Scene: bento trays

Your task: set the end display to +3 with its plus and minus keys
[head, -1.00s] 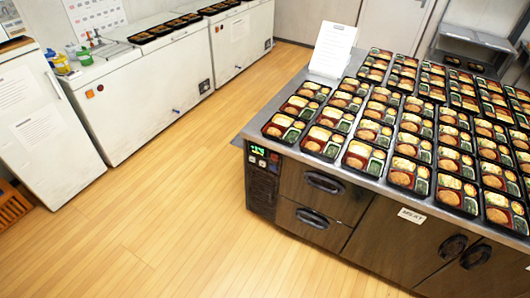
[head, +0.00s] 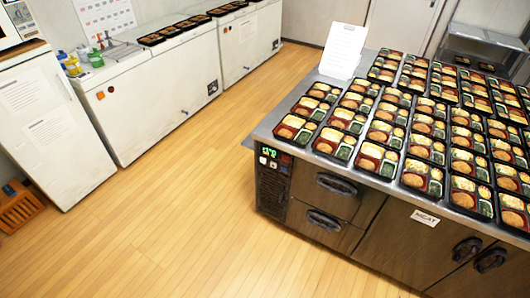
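The end display (head: 269,152) is a small panel with green lit digits at the upper left corner of the steel counter's dark front. The digits are too small and blurred to read. Small light keys (head: 268,162) sit just below the digits; I cannot tell which is plus and which is minus. Neither of my grippers shows in the head view, and nothing touches the panel.
The steel counter (head: 262,131) carries rows of filled bento trays and a white sign (head: 343,50). Drawers with dark handles (head: 336,184) are on its front. White chest freezers (head: 150,105) line the left wall. The wooden floor (head: 170,215) between is clear.

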